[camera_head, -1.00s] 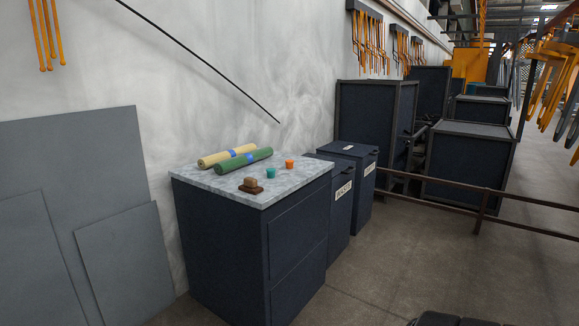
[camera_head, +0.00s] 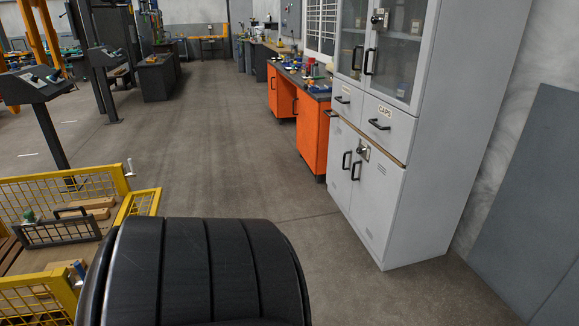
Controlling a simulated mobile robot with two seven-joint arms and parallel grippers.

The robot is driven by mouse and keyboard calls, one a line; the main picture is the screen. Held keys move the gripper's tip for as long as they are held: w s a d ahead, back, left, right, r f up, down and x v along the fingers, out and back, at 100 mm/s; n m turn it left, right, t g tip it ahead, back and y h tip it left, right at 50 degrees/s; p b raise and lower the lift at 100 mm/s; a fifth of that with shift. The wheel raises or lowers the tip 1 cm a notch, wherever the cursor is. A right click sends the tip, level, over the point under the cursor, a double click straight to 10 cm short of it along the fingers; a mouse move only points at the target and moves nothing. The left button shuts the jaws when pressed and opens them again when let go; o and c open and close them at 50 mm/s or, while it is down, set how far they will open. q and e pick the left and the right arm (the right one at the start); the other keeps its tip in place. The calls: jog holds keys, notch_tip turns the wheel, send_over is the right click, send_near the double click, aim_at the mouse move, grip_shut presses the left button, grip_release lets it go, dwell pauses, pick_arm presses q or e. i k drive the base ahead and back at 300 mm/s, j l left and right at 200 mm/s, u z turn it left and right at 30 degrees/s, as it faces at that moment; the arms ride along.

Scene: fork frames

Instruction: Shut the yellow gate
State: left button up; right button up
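A low yellow mesh enclosure stands at the lower left. Its long far panel (camera_head: 70,180) has a small silver fitting (camera_head: 130,168) at its right end. A short yellow panel (camera_head: 138,206) stands at an angle beside that end. A nearer yellow mesh panel (camera_head: 40,298) is at the bottom left. I cannot tell which panel is the gate or whether it is shut. A dark ribbed rounded shape in front hides part of the enclosure. Neither of my grippers is in view.
Inside the enclosure are wooden pieces (camera_head: 95,204) and a dark wire basket (camera_head: 60,232). A grey cabinet (camera_head: 425,185) stands at the right, with an orange workbench (camera_head: 313,135) beyond it. A console on a post (camera_head: 45,130) stands at the left. The middle floor (camera_head: 225,150) is clear.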

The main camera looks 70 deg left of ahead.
aim_at(157, 191)
jog(key=u, duration=1.55)
jog(key=i+u, duration=0.15)
jog(key=u, duration=0.25)
jog(key=i+u, duration=0.15)
jog(key=u, duration=0.3)
jog(key=i+u, duration=0.15)
jog(key=u, duration=0.25)
jog(key=i+u, duration=0.15)
jog(key=u, duration=0.3)
jog(key=i+l+u, duration=0.4)
jog(key=l+u, duration=0.15)
jog(key=i+l+u, duration=0.15)
jog(key=l+u, duration=0.15)
jog(key=i+l+u, duration=0.1)
jog(key=l+u, duration=0.15)
jog(key=l, duration=0.15)
jog(key=i+l+u, duration=0.1)
jog(key=l+u, duration=0.2)
jog(key=l, duration=0.1)
